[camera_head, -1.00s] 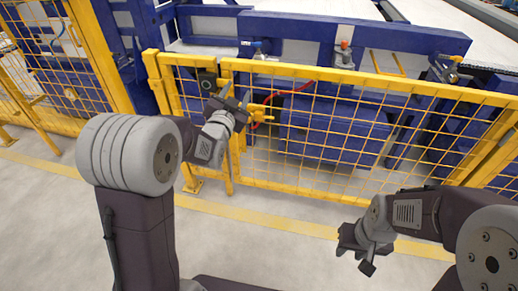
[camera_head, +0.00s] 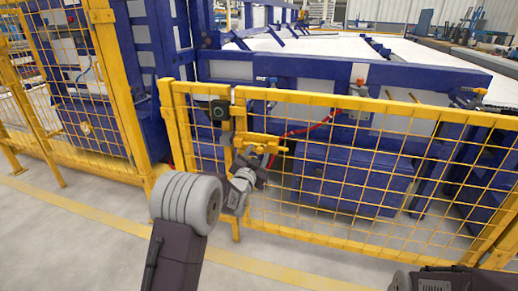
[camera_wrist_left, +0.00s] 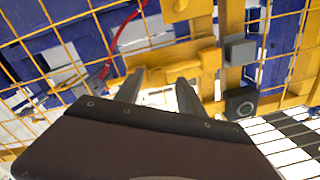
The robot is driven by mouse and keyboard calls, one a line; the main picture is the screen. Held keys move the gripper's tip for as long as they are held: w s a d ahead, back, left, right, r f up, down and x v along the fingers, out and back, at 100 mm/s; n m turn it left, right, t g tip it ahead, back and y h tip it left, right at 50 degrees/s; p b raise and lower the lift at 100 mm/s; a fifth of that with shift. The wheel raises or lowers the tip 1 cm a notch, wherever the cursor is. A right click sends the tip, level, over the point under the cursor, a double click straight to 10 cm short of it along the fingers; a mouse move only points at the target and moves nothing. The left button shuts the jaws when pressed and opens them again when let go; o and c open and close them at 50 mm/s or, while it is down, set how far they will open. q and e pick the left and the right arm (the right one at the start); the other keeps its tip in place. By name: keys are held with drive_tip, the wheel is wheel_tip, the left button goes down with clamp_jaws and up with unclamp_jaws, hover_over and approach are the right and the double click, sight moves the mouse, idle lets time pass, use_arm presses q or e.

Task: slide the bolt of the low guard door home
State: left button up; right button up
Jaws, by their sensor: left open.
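The low guard door (camera_head: 340,160) is a yellow mesh panel in the head view. Its yellow bolt (camera_head: 262,141) sits at the left edge of the door, beside the post. In the left wrist view a yellow bolt part (camera_wrist_left: 185,63) lies just beyond the fingers. My left gripper (camera_head: 258,163) is at the door's left edge, just below the bolt in the head view. It is open, with its two fingers (camera_wrist_left: 160,90) apart and nothing clearly between them. Whether a finger touches the bolt I cannot tell. My right gripper is out of view.
A black box with a round face (camera_head: 219,110) is on the fence left of the bolt; it also shows in the left wrist view (camera_wrist_left: 240,103). A red hose (camera_head: 305,128) and blue machinery (camera_head: 350,180) are behind the mesh. The floor in front (camera_head: 110,235) is clear.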

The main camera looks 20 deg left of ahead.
use_arm(q)
drive_tip(key=shift+w+f+b, duration=0.25)
drive_tip(key=shift+w+b, duration=0.05)
drive_tip(key=shift+w, duration=0.35)
drive_tip(key=shift+w+r, duration=0.15)
drive_tip(key=shift+w, duration=0.3)
clamp_jaws()
idle(0.6)
